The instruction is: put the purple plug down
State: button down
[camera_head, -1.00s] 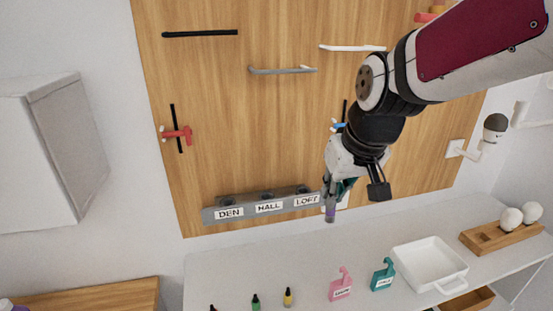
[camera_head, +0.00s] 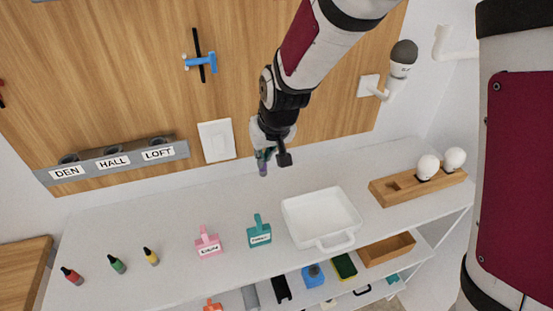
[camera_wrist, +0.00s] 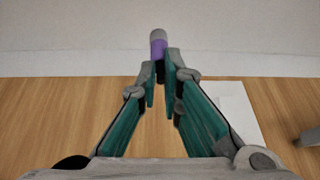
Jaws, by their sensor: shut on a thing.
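The purple plug (camera_wrist: 158,45) is held between the fingertips of my gripper (camera_wrist: 161,82) in the wrist view. Its band is purple and its end is grey. In the head view the plug (camera_head: 263,168) hangs below my gripper (camera_head: 264,153), in the air above the white shelf top (camera_head: 190,200). My gripper is shut on it. Part of the plug is hidden between the fingers.
A grey socket rail (camera_head: 115,161) is on the board.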

notch_tip(320, 180, down, 8)
jog(key=shift+r, duration=0.1)
dwell(0.4)
jog(key=shift+f, duration=0.2)
jog(key=c, duration=1.8)
grip_release()
jog(key=shift+o, duration=0.2)
